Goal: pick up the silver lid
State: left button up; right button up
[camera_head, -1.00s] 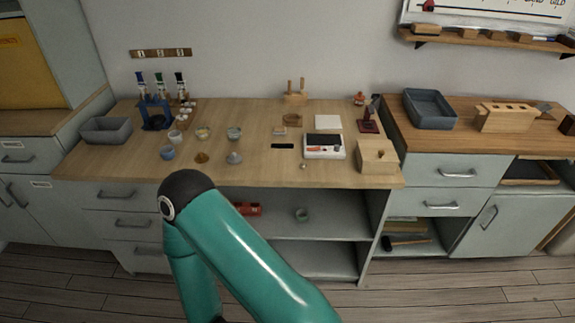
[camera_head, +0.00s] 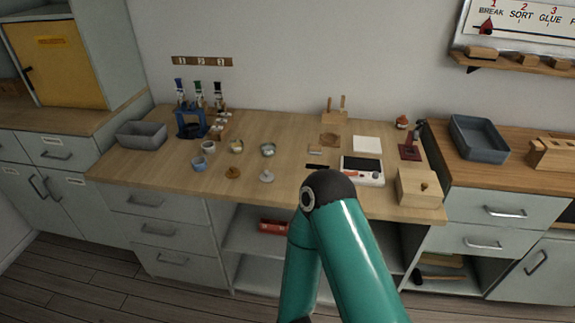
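The silver lid (camera_head: 266,176) is a small grey disc with a knob on top. It lies on the wooden worktop (camera_head: 150,168) near its front edge. A brown-gold lid (camera_head: 232,172) lies just left of it. A small bowl with a pale rim (camera_head: 268,150) stands behind it. Neither of my grippers is in view. One teal arm of mine shows at the lower middle, its dark elbow joint in front of the bench edge, right of the lid.
Cups (camera_head: 199,163) and a blue bottle rack (camera_head: 190,124) stand to the left, with a grey bin (camera_head: 141,134) beyond. A white-framed device (camera_head: 362,170) and wooden box (camera_head: 420,188) stand to the right. Free worktop lies in front of the lid.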

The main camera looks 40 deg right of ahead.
aim_at(267, 177)
jog(key=z, duration=0.3)
jog(key=i, duration=0.95)
jog(key=z, duration=0.3)
